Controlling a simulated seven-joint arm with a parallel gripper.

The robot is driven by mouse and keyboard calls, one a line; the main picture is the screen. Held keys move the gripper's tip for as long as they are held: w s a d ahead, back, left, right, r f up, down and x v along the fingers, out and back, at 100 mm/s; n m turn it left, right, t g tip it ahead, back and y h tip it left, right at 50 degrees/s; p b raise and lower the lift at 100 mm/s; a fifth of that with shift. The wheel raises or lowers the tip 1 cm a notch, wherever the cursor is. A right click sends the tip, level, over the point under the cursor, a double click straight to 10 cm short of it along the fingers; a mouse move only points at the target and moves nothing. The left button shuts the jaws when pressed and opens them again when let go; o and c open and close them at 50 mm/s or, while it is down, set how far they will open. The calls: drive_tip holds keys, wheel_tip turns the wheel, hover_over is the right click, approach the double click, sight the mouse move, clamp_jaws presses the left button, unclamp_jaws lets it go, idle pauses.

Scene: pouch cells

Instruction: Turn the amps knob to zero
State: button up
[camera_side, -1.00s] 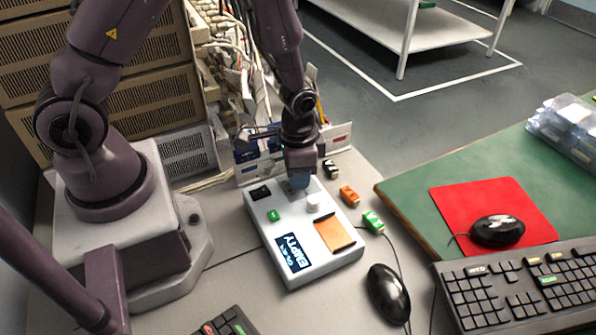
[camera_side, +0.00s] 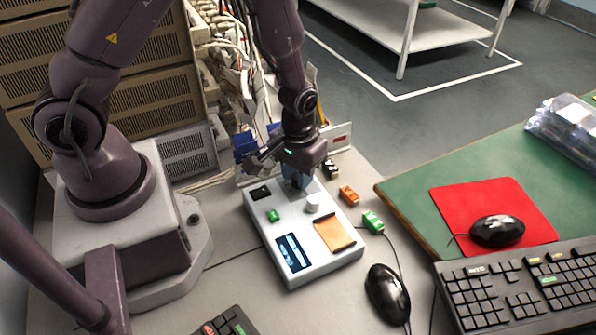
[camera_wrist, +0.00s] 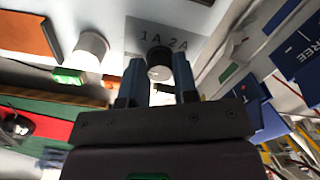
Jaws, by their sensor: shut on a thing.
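The amps knob (camera_wrist: 158,64), dark with a pale top, stands between my two blue fingertips in the wrist view, next to the printed marks "1A 2A". My gripper (camera_wrist: 158,80) is shut on it, one finger on each side. In the side view my gripper (camera_side: 298,184) points down at the back of the white device (camera_side: 288,222) and hides the knob. The knob's pointer and zero mark cannot be made out.
The device carries a white knob (camera_side: 312,203), a black switch (camera_side: 261,192), a green button (camera_side: 273,215), a screen (camera_side: 293,253) and an orange pad (camera_side: 334,235). Small orange (camera_side: 349,194) and green (camera_side: 373,221) blocks lie to its right. Blue bins (camera_side: 245,146) stand behind.

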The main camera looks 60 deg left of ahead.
drive_tip(key=shift+w+n, duration=0.1)
drive_tip(key=shift+n, duration=0.2)
drive_tip(key=o, duration=0.9)
wheel_tip(320, 180, up, 13)
idle(0.3)
